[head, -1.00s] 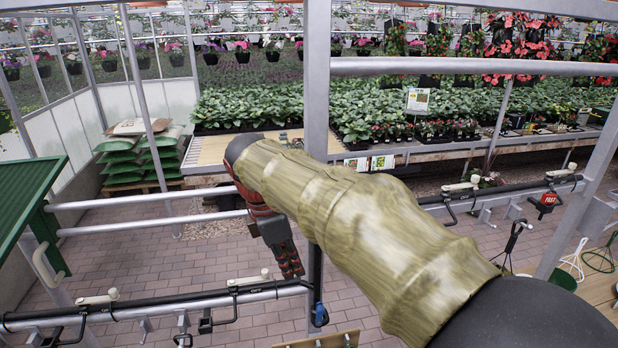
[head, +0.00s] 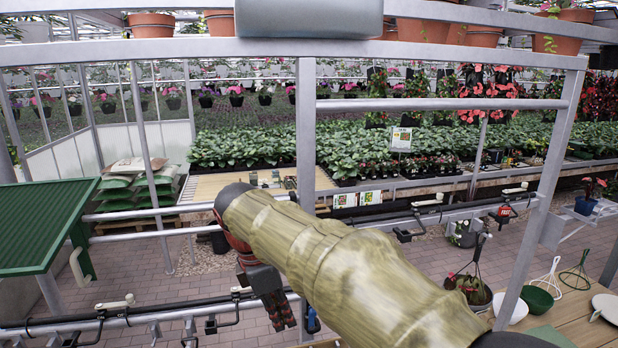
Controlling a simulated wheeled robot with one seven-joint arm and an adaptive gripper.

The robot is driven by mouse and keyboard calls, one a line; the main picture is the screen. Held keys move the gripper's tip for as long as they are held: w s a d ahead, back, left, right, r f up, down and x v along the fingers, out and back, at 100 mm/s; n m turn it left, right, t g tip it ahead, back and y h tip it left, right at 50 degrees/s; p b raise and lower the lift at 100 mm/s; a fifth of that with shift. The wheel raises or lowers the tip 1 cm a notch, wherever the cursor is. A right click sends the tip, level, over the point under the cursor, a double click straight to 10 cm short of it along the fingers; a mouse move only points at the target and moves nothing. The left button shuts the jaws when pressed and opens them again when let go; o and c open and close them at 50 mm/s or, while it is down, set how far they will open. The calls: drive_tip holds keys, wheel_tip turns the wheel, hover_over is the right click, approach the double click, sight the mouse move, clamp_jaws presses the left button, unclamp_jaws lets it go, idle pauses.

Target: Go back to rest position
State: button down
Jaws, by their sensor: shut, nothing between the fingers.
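My gripper (head: 279,312) shows in the head view at the end of my sleeved arm, left of the picture's middle. It points downward, its fingers together with nothing held between them. It hangs in front of the metal frame, close to the upright post (head: 306,130) and the lower rail. The sleeve hides part of the post and rail behind it.
A black irrigation rail (head: 75,324) with taps runs at the lower left. A green slatted panel (head: 40,228) stands at left. A wooden table (head: 575,325) with saucers and hangers is at lower right. A hanging pot (head: 470,290) is near it. Terracotta pots (head: 422,30) line the upper shelf.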

drive_tip(key=s+d+f+m+t+b, duration=0.1)
drive_tip(key=s+d+f+m+b, duration=0.6)
drive_tip(key=f, duration=0.3)
drive_tip(key=s+d+f+m+t+y+b, duration=0.1)
drive_tip(key=s+d+f+m+t+b, duration=0.1)
drive_tip(key=s+d+f+m+b, duration=0.5)
drive_tip(key=s+d+f+m+t+y+b, duration=0.1)
drive_tip(key=s+d+f+m+b, duration=0.5)
drive_tip(key=d+f+b, duration=0.4)
wheel_tip(320, 180, down, 3)
drive_tip(key=shift+s+d+r+m+t+b, duration=0.1)
drive_tip(key=shift+s+d+m+t+b, duration=0.1)
drive_tip(key=shift+s+m+t+b, duration=0.45)
drive_tip(key=c, duration=2.6)
unclamp_jaws()
drive_tip(key=shift+w+n+g, duration=0.15)
drive_tip(key=shift+n+g, duration=0.1)
